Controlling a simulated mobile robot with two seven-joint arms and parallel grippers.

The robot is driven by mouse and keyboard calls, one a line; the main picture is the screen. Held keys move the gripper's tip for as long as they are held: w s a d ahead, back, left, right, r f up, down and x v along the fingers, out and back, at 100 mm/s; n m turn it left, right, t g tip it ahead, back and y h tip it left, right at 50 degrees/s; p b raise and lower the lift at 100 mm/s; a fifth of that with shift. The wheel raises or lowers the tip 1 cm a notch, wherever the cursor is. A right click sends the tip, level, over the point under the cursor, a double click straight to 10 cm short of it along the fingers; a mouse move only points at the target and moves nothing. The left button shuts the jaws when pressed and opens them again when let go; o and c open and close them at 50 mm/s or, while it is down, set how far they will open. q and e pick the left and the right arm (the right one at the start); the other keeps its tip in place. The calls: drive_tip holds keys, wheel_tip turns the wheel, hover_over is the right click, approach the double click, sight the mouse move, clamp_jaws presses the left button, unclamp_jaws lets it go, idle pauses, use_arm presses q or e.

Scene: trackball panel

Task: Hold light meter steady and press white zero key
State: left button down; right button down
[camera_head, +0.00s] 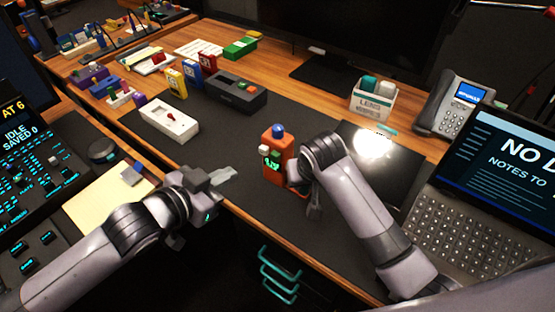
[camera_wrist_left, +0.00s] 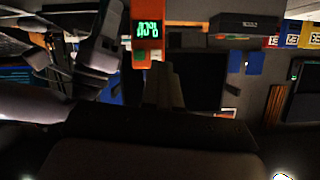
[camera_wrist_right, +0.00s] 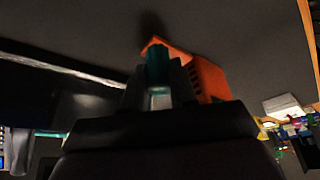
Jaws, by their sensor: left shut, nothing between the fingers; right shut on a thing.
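The orange light meter (camera_head: 277,160) stands upright on the dark desk mat, with a blue dome on top and a small lit display. A small white patch, possibly the white zero key, shows on its left front; I cannot tell for sure. My right gripper (camera_head: 296,180) is shut on the meter's right side, partly hidden by my own arm. The right wrist view shows the orange body (camera_wrist_right: 208,78) at the fingers. My left gripper (camera_head: 229,173) is shut and empty, left of the meter and apart from it. The left wrist view shows the meter's green display (camera_wrist_left: 148,29).
A white box with a red switch (camera_head: 170,118) and a dark grey case (camera_head: 235,95) lie behind left. A lens wipes box (camera_head: 373,98), a phone (camera_head: 455,105) and a laptop (camera_head: 480,160) stand to the right. The mat between left gripper and meter is clear.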

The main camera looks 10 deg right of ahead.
sight(264, 150)
use_arm(q)
drive_tip(key=shift+s+a+f+n+t+y, duration=0.1)
drive_tip(key=shift+s+f+n+t+y, duration=0.4)
drive_tip(key=shift+t+y, duration=0.8)
drive_tip(key=shift+s+a+f+n+t+y, duration=0.1)
drive_tip(key=shift+s+f+n+t+y, duration=0.2)
drive_tip(key=shift+n+t+y, duration=1.05)
drive_tip(key=shift+s+f+m+t+y, duration=0.1)
drive_tip(key=shift+s+f+t+y, duration=0.35)
drive_tip(key=shift+y, duration=1.6)
drive_tip(key=shift+r, duration=0.1)
drive_tip(key=w+d, duration=0.6)
drive_tip(key=shift+w, duration=0.15)
drive_tip(key=shift+w+d, duration=0.1)
drive_tip(key=shift+d, duration=0.05)
drive_tip(key=shift+w+d, duration=0.2)
